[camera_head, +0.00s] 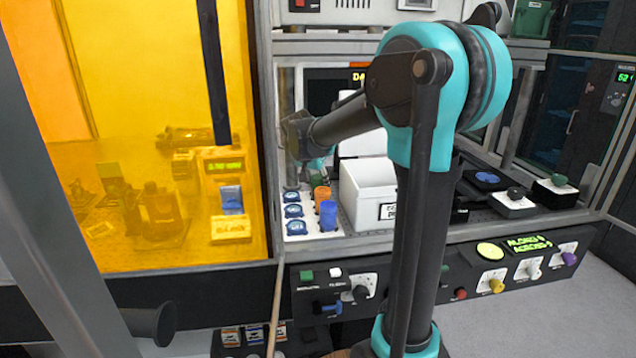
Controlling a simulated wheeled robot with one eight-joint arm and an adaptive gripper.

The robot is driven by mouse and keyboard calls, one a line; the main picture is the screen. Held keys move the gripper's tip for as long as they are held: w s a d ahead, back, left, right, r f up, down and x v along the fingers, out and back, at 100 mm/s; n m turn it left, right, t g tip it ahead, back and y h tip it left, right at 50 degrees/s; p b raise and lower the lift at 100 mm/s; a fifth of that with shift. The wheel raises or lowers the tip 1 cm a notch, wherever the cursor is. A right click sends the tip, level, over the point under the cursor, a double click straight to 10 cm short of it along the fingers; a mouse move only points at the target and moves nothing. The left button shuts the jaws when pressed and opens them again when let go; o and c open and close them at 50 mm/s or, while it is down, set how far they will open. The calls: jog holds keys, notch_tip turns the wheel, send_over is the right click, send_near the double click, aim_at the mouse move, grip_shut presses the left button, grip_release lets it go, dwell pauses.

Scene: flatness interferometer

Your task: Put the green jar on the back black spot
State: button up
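I cannot make out a green jar for certain. A small dark green round thing (559,180) sits on a white and black block at the right of the bench. My forearm reaches left across the bench. My fingertips are hidden, and I cannot see what they hold.
A white rack (304,238) holds several blue-capped items beside an orange cup (322,196) and a blue cup (328,215). An amber panel (160,60) closes off the left. Control panels with knobs line the bench front.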

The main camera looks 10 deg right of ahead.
jog(key=o, duration=1.2)
jog(key=v, duration=1.2)
jog(key=shift+r, duration=0.15)
